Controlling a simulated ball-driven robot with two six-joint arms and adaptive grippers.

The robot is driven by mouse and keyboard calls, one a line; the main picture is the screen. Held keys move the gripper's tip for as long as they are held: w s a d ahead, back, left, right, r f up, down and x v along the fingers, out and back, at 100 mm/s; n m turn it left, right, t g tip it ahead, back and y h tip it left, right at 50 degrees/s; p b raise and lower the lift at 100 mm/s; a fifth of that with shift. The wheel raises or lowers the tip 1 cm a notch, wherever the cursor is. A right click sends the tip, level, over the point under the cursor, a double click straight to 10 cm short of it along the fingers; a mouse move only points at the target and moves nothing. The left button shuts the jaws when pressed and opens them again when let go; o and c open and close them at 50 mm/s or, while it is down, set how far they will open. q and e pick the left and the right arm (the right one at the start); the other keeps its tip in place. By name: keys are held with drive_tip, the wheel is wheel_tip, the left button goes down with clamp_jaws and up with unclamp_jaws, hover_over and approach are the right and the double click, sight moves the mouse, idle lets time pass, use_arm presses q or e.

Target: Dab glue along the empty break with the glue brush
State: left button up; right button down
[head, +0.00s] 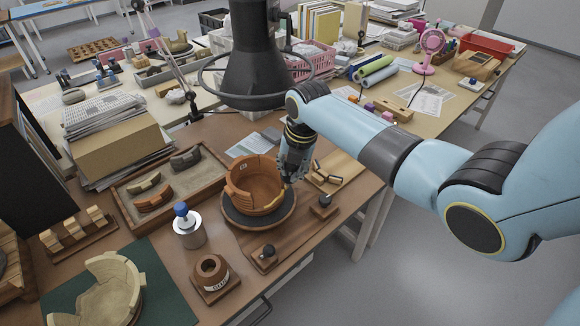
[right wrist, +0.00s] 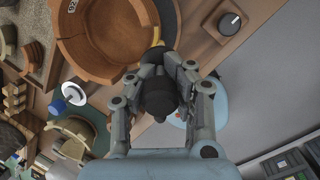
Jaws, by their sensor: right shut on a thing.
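The orange-brown bowl (head: 258,180) sits on a dark round turntable (head: 232,214). Its wall is stepped and lower at the front. My right gripper (head: 287,178) is at the bowl's right side, pointing down. In the right wrist view my right gripper (right wrist: 158,62) is shut on the glue brush (right wrist: 158,95), whose handle is dark. A yellowish part of the brush shows beside the rim of the bowl (right wrist: 95,40); I cannot tell whether it touches the break. The glue pot (head: 211,269) stands in front on a wooden block. My left gripper is not in view.
A tray (head: 128,207) left of the bowl holds several curved sherds (head: 186,159). A blue-topped metal container (head: 188,230) stands between tray and glue pot. A cream partial bowl (head: 108,287) lies on a green mat.

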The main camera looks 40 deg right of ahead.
drive_tip(key=shift+p+v, duration=1.55)
drive_tip(key=shift+p, duration=0.05)
drive_tip(key=shift+v, duration=1.05)
drive_tip(key=shift+d+r, duration=0.1)
drive_tip(key=shift+d, duration=0.05)
drive_tip(key=shift+w, duration=0.1)
